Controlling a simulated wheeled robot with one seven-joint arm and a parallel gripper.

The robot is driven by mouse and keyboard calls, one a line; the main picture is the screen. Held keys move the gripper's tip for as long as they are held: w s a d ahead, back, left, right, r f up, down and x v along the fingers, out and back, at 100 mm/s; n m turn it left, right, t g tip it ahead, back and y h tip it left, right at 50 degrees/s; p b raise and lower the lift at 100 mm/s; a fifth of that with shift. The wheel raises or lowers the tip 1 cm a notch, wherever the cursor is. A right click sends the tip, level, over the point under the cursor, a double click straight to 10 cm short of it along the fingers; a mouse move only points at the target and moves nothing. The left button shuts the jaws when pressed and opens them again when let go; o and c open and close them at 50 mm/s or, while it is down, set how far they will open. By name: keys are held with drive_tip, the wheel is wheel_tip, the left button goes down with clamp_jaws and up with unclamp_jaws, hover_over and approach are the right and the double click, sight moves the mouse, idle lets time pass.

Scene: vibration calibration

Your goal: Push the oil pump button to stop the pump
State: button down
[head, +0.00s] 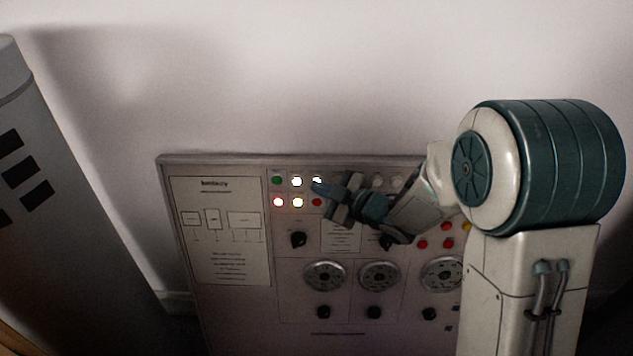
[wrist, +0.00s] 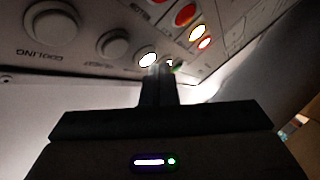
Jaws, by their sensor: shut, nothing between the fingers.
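The control panel (head: 300,335) stands against the wall, with two rows of round buttons near its top. My gripper (head: 316,187) is shut and empty, its fingertips at the right one of two lit white buttons (head: 297,181) in the top row. In the wrist view the fingertips (wrist: 161,70) overlap the lit white buttons (wrist: 148,59); whether they touch one cannot be told. A green button (head: 277,181) is at the top row's left end. Below are two lit buttons (head: 278,202) and a red one (head: 316,202). No oil pump label is readable, so I cannot tell which button it is.
A grey button labelled COOLING (wrist: 52,25) and another grey button (wrist: 115,45) lie left of the fingers in the wrist view. Black knobs (head: 298,240) and round dials (head: 325,276) sit lower on the panel. A grey cabinet (head: 60,190) stands at the left.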

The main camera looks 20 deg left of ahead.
drive_tip(key=shift+w+f, duration=0.1)
drive_tip(key=shift+w, duration=0.25)
idle(0.5)
drive_tip(key=shift+s, duration=0.1)
drive_tip(key=shift+s+d+b, duration=0.15)
drive_tip(key=shift+s+b, duration=0.15)
drive_tip(key=shift+s, duration=0.35)
drive_tip(key=shift+s+d+r, duration=0.2)
drive_tip(key=shift+s, duration=0.6)
drive_tip(key=shift+s+d+r, duration=0.15)
drive_tip(key=shift+s+r, duration=0.1)
drive_tip(key=shift+s, duration=0.55)
drive_tip(key=shift+s+d+r, duration=0.2)
drive_tip(key=shift+s, duration=0.6)
